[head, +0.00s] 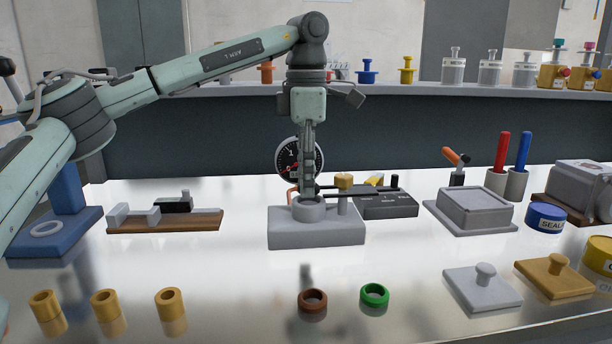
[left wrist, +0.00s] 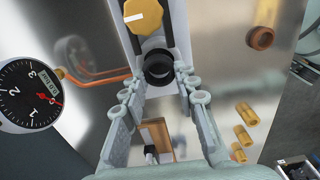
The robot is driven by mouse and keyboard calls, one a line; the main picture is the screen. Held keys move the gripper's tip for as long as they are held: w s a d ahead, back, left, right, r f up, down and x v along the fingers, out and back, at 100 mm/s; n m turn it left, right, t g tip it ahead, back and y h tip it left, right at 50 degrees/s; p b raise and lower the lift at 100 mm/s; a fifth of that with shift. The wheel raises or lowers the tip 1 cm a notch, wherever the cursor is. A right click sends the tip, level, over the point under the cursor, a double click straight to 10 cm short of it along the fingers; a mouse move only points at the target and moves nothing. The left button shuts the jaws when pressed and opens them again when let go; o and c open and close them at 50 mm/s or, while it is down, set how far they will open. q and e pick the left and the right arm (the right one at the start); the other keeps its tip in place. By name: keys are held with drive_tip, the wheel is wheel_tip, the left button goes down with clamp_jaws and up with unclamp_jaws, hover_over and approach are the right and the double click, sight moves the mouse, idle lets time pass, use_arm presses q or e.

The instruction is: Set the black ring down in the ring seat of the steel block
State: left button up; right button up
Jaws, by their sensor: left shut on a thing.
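The grey steel block (head: 316,233) stands on the table in the middle of the head view. Its round ring seat (head: 308,209) is on top at the left, next to a post with a yellow knob (head: 344,180). My left gripper (head: 307,192) points straight down over the seat, with its fingertips close above or at its rim. In the left wrist view my left gripper (left wrist: 160,84) is shut on the black ring (left wrist: 158,66), near the block and the yellow knob (left wrist: 143,15). The head view hides the ring, so I cannot tell whether it touches the seat. My right gripper is out of view.
A gauge (head: 298,157) and a black fixture (head: 387,205) stand behind the block. A brown ring (head: 312,300) and a green ring (head: 374,295) lie in front. A wooden-based fixture (head: 165,219) is left, a grey square box (head: 470,210) right. Table between them is clear.

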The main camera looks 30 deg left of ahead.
use_arm(q)
drive_tip(key=shift+f, duration=0.5)
drive_tip(key=shift+p, duration=0.35)
idle(1.3)
drive_tip(key=o, duration=0.8)
drive_tip(key=shift+r, duration=0.1)
drive_tip(key=shift+r+p, duration=1.1)
drive_tip(key=shift+r, duration=2.35)
